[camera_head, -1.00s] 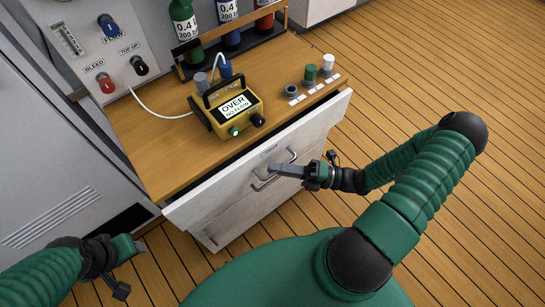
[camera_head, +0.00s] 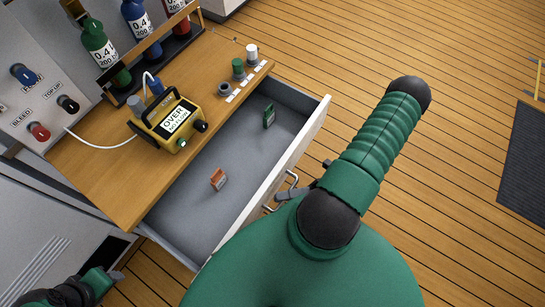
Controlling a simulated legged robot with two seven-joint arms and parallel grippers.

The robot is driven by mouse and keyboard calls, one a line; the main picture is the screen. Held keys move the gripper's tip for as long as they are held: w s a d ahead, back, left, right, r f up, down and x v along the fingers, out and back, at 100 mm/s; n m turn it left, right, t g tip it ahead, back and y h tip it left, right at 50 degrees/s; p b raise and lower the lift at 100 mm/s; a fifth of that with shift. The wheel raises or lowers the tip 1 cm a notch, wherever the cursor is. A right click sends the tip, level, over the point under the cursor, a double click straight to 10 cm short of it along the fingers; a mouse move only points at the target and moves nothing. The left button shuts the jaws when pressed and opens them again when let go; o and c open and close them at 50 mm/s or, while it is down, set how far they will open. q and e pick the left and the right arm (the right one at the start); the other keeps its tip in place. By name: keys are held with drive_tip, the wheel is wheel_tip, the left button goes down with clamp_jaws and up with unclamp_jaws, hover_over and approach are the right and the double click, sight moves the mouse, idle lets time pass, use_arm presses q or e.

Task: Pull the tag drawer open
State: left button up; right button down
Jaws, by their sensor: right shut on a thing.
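The tag drawer (camera_head: 237,172) is pulled well out from under the wooden bench top, and its grey inside shows. A green tag (camera_head: 269,116) stands toward the drawer's far right end, and an orange-red tag (camera_head: 219,180) is nearer its middle. My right gripper (camera_head: 285,193) is shut on the drawer handle (camera_head: 293,182) on the white front; my own arm and body hide much of the gripper. My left gripper (camera_head: 117,276) is at the lower left, away from the drawer, and its finger opening is too small to judge.
A yellow meter (camera_head: 172,124) reading "OVER" stands on the bench, with a white hose to the panel. Several bottles stand in a rack behind it. Small capped fittings (camera_head: 238,68) sit at the bench's right end. Plank floor is clear to the right; a dark mat (camera_head: 527,160) lies beyond.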

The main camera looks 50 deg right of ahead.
drive_tip(key=shift+s+d+f, duration=0.1)
drive_tip(key=shift+s+f, duration=0.1)
drive_tip(key=shift+s, duration=1.05)
drive_tip(key=c, duration=1.5)
unclamp_jaws()
drive_tip(key=shift+w+r, duration=0.1)
drive_tip(key=b+v, duration=0.1)
drive_tip(key=v, duration=1.6)
